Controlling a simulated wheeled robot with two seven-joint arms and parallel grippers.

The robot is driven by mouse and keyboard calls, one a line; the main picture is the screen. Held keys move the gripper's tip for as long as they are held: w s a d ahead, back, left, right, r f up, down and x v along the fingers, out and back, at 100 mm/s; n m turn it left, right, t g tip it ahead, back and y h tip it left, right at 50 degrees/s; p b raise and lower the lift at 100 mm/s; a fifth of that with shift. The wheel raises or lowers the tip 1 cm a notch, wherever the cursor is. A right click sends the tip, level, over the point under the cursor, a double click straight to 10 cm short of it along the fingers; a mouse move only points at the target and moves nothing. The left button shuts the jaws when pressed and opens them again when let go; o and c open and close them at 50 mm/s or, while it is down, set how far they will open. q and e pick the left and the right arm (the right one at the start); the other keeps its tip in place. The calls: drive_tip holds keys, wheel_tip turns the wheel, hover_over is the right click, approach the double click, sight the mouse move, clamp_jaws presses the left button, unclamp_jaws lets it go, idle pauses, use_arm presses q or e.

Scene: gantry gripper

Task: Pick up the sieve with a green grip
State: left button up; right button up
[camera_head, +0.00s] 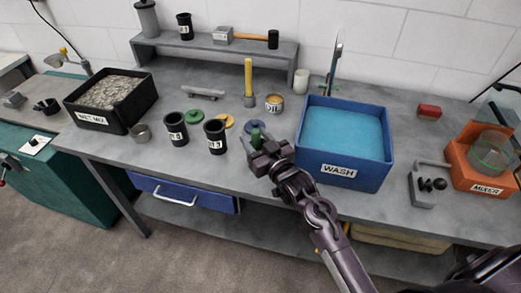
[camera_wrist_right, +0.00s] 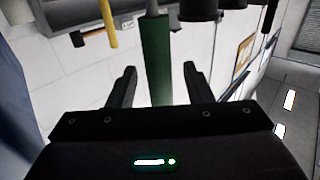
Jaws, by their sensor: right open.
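The sieve's green grip (camera_head: 256,133) stands upright at the front middle of the bench, left of the blue wash tub. In the right wrist view the green grip (camera_wrist_right: 157,62) rises between the two spread fingers (camera_wrist_right: 158,85), with a gap on each side. I cannot tell how deep between them it is. My left gripper is not in view.
The blue wash tub (camera_head: 341,168) is close right of the gripper. Black cups (camera_head: 216,138) and (camera_head: 176,130) stand to the left, with a yellow disc (camera_head: 226,121) and a green disc (camera_head: 202,113) behind. A yellow-handled tool (camera_head: 248,78) stands behind.

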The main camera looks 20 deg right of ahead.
drive_tip(key=shift+w, duration=0.2)
drive_tip(key=c, duration=0.9)
drive_tip(key=shift+c, duration=0.3)
drive_tip(key=shift+r, duration=0.2)
